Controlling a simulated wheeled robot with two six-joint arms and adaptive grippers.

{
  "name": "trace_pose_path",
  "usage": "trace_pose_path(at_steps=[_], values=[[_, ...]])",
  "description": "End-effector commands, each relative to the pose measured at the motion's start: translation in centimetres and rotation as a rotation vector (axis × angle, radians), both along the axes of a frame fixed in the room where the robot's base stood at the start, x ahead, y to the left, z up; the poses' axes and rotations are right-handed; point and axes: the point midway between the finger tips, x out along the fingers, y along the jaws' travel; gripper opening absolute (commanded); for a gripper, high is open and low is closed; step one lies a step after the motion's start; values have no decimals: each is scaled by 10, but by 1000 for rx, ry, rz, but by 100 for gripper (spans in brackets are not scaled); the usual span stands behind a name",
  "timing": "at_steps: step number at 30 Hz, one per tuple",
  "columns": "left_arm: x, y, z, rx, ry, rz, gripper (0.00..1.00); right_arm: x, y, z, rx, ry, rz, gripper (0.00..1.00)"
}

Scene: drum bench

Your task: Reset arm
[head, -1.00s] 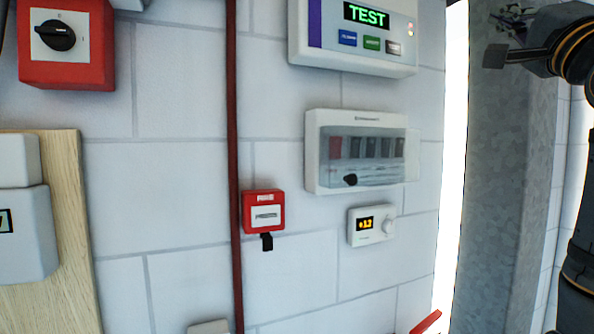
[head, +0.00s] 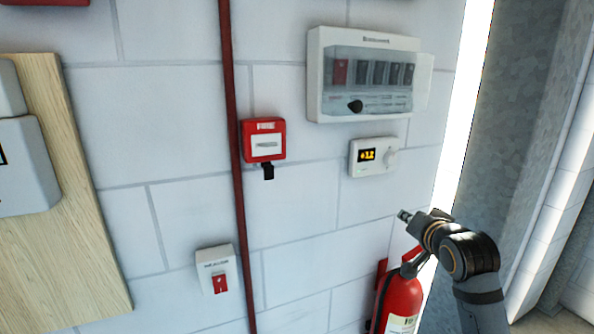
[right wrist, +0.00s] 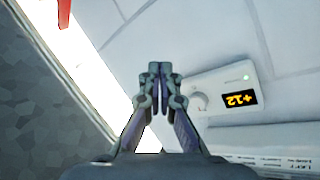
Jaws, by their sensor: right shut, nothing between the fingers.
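My right gripper (head: 405,215) is at the lower right in the head view, in front of the wall near the fire extinguisher. It is shut and empty. In the right wrist view its fingers (right wrist: 160,72) are together, pointing up the picture. The thermostat (head: 374,156), white with a yellow "+12" display and a dial, is on the wall above and left of the gripper. It also shows in the right wrist view (right wrist: 250,93), right of the fingers and apart from them. My left gripper is not in view.
A red fire extinguisher (head: 400,300) stands beside and below my right gripper. The wall holds a breaker box (head: 322,100), a red fire call point (head: 263,128), a white unit with a red switch (head: 216,260) and a red pipe (head: 232,180). A wooden board (head: 75,245) is at left.

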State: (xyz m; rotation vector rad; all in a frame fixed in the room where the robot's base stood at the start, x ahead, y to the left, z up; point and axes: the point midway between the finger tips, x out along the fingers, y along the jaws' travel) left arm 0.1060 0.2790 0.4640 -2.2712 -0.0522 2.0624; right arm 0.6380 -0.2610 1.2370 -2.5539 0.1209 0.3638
Motion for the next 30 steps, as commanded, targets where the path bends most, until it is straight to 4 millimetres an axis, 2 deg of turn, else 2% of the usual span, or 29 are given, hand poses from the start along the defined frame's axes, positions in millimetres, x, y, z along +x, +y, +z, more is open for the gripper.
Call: trace_pose_path(at_steps=[1,3,5,6,9,12,15,24,27,30], values=[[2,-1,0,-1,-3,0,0,-15,4,-47,-51,89,17,0],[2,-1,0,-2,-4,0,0,-41,9,-105,-132,208,47,0],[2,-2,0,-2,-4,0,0,-68,12,-151,-198,309,78,0],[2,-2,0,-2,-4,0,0,-88,14,-179,-240,377,104,0],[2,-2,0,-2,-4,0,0,-138,17,-235,-328,522,167,0],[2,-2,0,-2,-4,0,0,-182,19,-273,-391,638,226,0],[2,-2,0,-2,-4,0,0,-223,20,-300,-441,736,283,0],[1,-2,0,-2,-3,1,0,-327,20,-350,-541,973,441,0],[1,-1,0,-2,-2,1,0,-314,16,-387,-534,980,435,0],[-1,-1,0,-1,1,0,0,-309,13,-424,-528,994,435,0]])
